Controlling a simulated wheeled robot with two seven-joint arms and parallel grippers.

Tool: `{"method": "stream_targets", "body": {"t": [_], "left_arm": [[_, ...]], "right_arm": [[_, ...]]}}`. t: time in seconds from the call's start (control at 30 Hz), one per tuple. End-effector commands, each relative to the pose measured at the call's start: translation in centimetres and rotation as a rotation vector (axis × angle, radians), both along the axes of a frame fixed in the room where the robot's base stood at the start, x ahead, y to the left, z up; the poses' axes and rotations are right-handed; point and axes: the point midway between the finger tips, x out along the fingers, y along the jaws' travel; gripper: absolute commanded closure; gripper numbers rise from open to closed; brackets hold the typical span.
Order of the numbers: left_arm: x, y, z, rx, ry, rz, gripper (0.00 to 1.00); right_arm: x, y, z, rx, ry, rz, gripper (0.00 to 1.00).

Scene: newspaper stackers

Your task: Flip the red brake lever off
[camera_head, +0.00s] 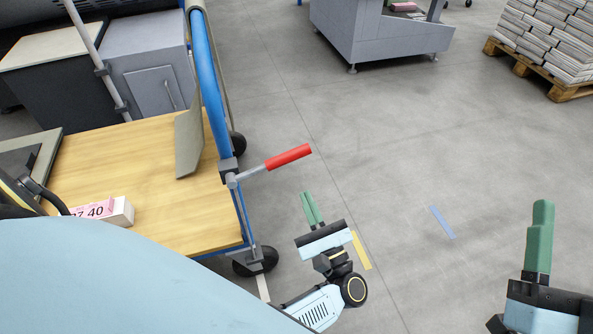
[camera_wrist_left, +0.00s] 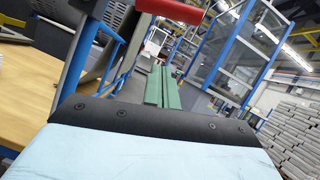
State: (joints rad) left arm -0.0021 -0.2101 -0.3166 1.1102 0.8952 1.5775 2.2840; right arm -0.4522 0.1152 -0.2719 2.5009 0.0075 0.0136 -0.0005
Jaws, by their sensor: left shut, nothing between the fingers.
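The red brake lever (camera_head: 288,157) sticks out to the right from the blue post of a wooden-topped cart, on a grey rod. In the left wrist view, the red lever (camera_wrist_left: 170,10) crosses the top edge, beyond and above the fingertips. My left gripper (camera_head: 309,195) is shut and empty, with its green fingers together. It is below the lever in the head view, apart from it. My right gripper (camera_head: 543,205) is at the lower right, far from the lever. Its fingers overlap in this view, so their opening cannot be judged.
The cart's wooden deck (camera_head: 130,165) carries a pink-and-white box (camera_head: 119,209). The blue post (camera_head: 207,70) and caster wheel (camera_head: 257,261) stand left of the left gripper. A pallet of newspapers (camera_head: 550,35) is at the back right. The floor right of the lever is clear.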

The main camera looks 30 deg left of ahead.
Motion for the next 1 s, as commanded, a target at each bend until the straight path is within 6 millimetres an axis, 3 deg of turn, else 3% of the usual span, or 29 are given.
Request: {"method": "stream_targets", "body": {"t": [0.23,0.6,1.0], "left_arm": [[2.8,4.3,2.5,0.002,-0.004,0.000,1.00],[1.4,4.0,5.7,-0.001,0.000,-0.002,1.00],[1.3,4.0,5.9,0.000,0.000,-0.001,1.00]], "right_arm": [[0.6,0.0,-1.3,-0.030,0.094,-0.003,0.38],[1.6,-0.4,-5.4,-0.108,0.338,-0.018,0.38],[1.6,-0.4,-5.9,-0.115,0.362,-0.019,0.38]]}}
